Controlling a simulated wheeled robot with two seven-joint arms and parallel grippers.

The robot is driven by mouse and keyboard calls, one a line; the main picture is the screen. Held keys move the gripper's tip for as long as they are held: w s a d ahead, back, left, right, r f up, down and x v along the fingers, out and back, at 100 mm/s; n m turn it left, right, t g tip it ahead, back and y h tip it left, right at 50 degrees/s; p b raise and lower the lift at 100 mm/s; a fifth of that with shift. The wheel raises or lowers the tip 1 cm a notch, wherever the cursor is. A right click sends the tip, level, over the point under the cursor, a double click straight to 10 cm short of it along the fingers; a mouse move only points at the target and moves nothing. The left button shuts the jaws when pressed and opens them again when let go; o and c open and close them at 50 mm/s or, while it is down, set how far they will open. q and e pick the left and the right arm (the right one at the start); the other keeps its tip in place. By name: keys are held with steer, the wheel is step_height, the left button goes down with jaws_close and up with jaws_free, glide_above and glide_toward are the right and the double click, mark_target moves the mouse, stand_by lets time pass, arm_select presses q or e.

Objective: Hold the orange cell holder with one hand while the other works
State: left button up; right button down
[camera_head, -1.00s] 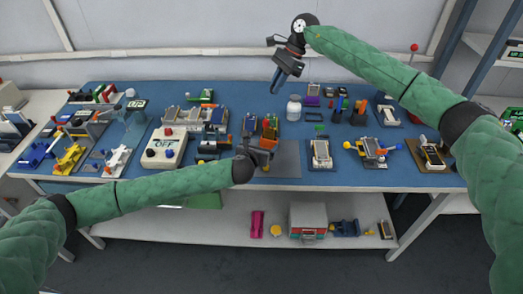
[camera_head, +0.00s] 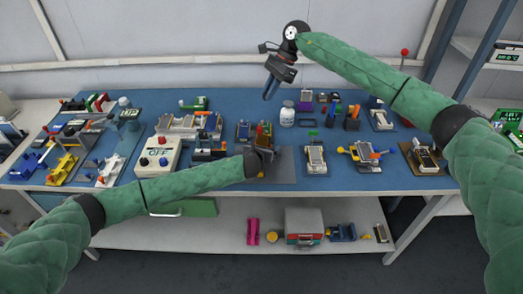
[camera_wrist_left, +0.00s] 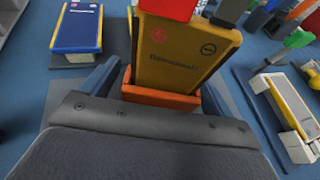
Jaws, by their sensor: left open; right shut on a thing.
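The orange cell holder (camera_wrist_left: 160,98) stands between the two blue fingers of my left gripper (camera_wrist_left: 158,85) in the left wrist view. The fingers are open, one on each side, and a small gap shows at the left finger. A yellow pouch cell (camera_wrist_left: 185,58) with printed marks stands upright and leaning in the holder. A red piece (camera_wrist_left: 168,8) shows at its top. In the head view, my left gripper (camera_head: 263,153) covers much of the holder. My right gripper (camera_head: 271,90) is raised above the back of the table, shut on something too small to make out.
A blue cell with yellow edges (camera_wrist_left: 78,27) lies beside the holder. A white bottle (camera_head: 288,117), pen holders (camera_head: 351,121) and a control box marked OFF (camera_head: 158,158) crowd the blue table. A grey mat (camera_head: 283,168) has bare room in front.

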arm_select(q)
steer(key=shift+w+d+f, duration=0.15)
steer(key=shift+w+f, duration=0.05)
steer(key=shift+w, duration=0.2)
steer(key=c, duration=1.1)
steer(key=shift+o, duration=0.2)
